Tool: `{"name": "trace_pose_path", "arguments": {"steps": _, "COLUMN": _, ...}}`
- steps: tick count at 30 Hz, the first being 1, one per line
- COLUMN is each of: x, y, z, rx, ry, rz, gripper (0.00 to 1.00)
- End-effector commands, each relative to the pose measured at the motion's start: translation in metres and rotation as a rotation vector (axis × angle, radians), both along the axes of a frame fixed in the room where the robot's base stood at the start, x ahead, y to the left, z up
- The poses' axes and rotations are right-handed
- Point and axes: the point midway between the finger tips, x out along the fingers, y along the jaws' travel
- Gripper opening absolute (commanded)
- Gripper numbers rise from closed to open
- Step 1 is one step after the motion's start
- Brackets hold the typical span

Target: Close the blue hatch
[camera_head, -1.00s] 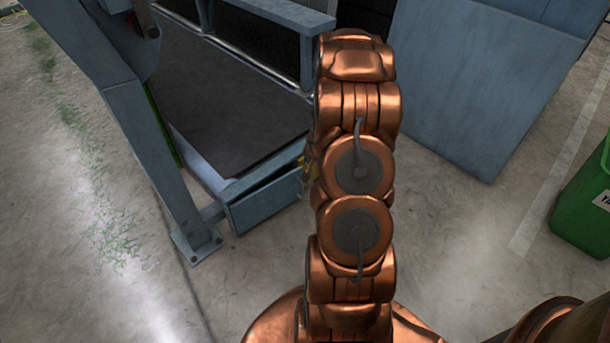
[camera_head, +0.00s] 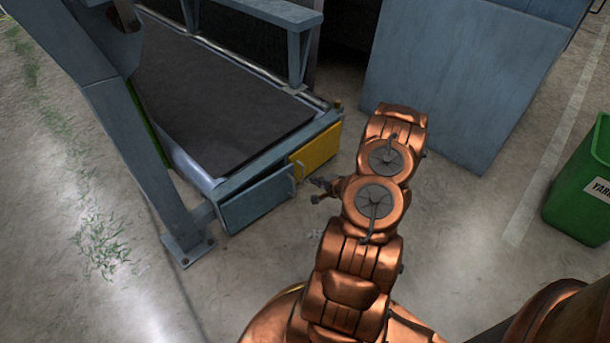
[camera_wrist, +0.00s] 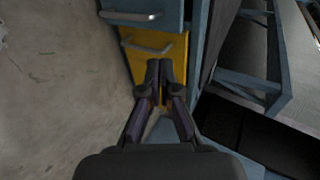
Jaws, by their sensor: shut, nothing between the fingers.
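The blue hatch (camera_head: 257,203) is at the low front end of the conveyor-like bed, left of the yellow hatch, with a small handle at its right side. My gripper (camera_head: 318,190) is shut and empty, just right of the blue hatch and in front of the yellow hatch (camera_head: 317,150). In the wrist view, my gripper's fingertips (camera_wrist: 159,66) overlap the yellow hatch (camera_wrist: 136,62), below its handle; contact is unclear.
The dark bed (camera_head: 215,100) stretches back behind the hatches. A blue-grey post (camera_head: 135,155) stands on the floor at left. A large blue-grey panel (camera_head: 465,75) stands at the back right, and a green bin (camera_head: 575,200) at far right. Floor in front is clear.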

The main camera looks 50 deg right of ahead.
Motion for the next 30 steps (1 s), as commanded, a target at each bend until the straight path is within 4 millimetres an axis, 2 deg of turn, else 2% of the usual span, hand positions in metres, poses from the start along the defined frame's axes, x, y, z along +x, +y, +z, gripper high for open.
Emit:
{"name": "trace_pose_path", "arguments": {"steps": 17, "x": 0.082, "y": -0.009, "z": -0.05, "rx": -0.003, "ry": 0.002, "rz": 0.004, "gripper": 0.0}}
{"name": "trace_pose_path", "arguments": {"steps": 24, "x": 0.112, "y": -0.012, "z": -0.049, "rx": -0.002, "ry": 0.001, "rz": 0.004, "gripper": 0.0}}
{"name": "trace_pose_path", "arguments": {"steps": 30, "x": 0.121, "y": -0.014, "z": -0.047, "rx": -0.002, "ry": 0.002, "rz": 0.002, "gripper": 0.0}}
